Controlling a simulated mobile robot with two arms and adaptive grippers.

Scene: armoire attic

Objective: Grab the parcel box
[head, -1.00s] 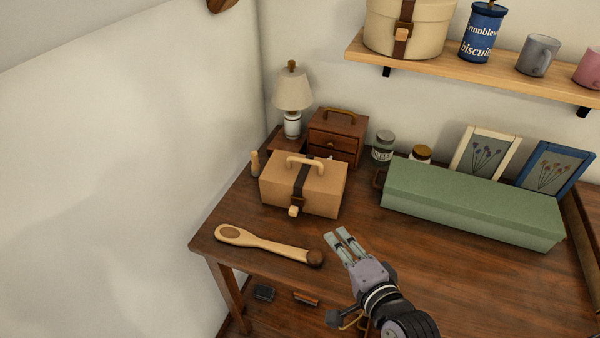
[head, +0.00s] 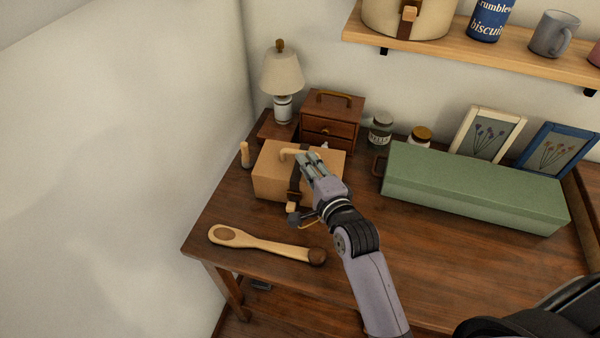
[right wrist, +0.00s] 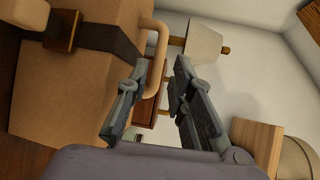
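The parcel box (head: 270,178) is a tan box with a dark strap and a light looped handle (head: 288,152) on top. It stands at the left of the wooden desk. My right gripper (head: 309,160) is over the box's top, beside the handle, and hides part of the box and strap. In the right wrist view the box (right wrist: 85,100) fills the left side. The handle (right wrist: 160,40) shows near and partly between the fingertips, which are apart with nothing gripped. I cannot tell whether they touch the handle. My left gripper is not in view.
A lamp (head: 282,75) and a small drawer chest (head: 330,120) stand behind the box. A long green case (head: 470,185) lies to the right. A wooden spoon (head: 265,243) lies in front. A shelf (head: 470,45) overhangs the back. The front right of the desk is clear.

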